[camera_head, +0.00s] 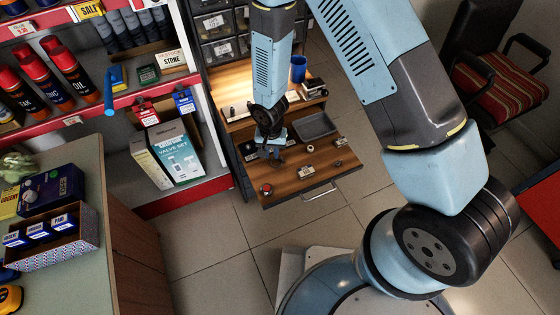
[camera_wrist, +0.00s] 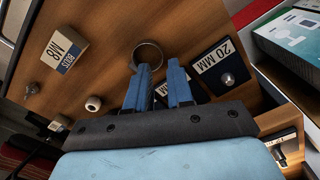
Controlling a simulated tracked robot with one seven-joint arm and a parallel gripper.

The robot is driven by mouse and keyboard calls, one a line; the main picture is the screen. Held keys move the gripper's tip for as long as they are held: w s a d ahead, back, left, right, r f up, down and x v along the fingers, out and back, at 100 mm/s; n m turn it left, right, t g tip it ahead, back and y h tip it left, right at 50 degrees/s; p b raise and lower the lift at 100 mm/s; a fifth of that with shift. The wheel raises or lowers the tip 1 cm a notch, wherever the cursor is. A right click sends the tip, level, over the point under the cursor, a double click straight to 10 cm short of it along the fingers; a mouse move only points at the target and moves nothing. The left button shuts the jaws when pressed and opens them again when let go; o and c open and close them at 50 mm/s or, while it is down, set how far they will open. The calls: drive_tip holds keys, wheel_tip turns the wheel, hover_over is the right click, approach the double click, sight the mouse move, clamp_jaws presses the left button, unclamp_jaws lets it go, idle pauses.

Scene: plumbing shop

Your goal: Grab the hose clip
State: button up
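The hose clip looks like a thin metal ring (camera_wrist: 147,54) on the brown wooden board in the wrist view. My gripper (camera_wrist: 160,66) has two blue fingers that stand apart with a gap between them. The left fingertip overlaps the lower edge of the ring; I cannot tell whether it touches it or is inside it. The right fingertip is to the right of the ring. Nothing shows held between the fingers. In the head view my gripper (camera_head: 275,154) points down over the pulled-out wooden board (camera_head: 290,190); the ring cannot be made out there.
A dark "20 MM" box (camera_wrist: 214,68) lies close right of the fingers, and an "M8" box (camera_wrist: 65,50) lies to the left. A small pale round part (camera_wrist: 93,103) is left of the gripper. In the head view a grey tray (camera_head: 316,124) and a red shelf (camera_head: 160,205) are nearby.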

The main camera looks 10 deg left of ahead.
sight(272, 163)
drive_tip(key=shift+f, duration=1.7)
clamp_jaws()
